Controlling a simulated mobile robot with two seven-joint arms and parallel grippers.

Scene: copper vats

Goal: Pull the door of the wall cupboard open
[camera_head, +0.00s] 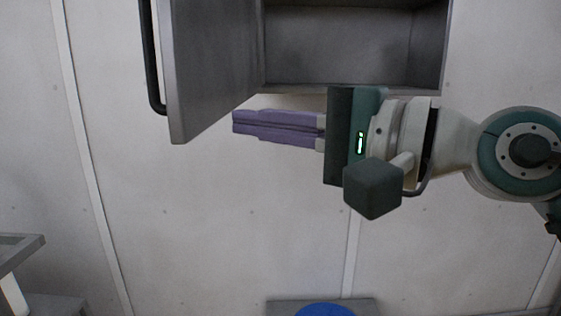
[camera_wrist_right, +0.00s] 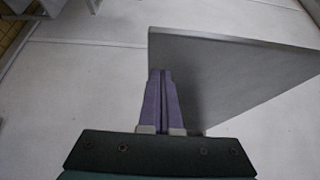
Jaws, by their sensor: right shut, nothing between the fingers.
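The wall cupboard (camera_head: 350,47) is at the top of the head view, and its grey inside shows. Its door (camera_head: 212,65) stands open, swung out on the left side, with a dark bar handle (camera_head: 150,60) on its far-left face. The door also shows in the right wrist view (camera_wrist_right: 225,75) as a grey panel. My right gripper (camera_head: 235,121) is shut and empty, its purple fingers pointing left just below the cupboard, near the door's lower edge. In the right wrist view the fingertips (camera_wrist_right: 160,72) overlap the door panel; I cannot tell whether they touch it. My left gripper is not in view.
A pale panelled wall (camera_head: 200,230) is behind the cupboard. A blue round object (camera_head: 325,310) sits on a grey surface at the bottom edge. A grey table or rack corner (camera_head: 20,247) shows at the lower left. The inside of the cupboard looks empty where visible.

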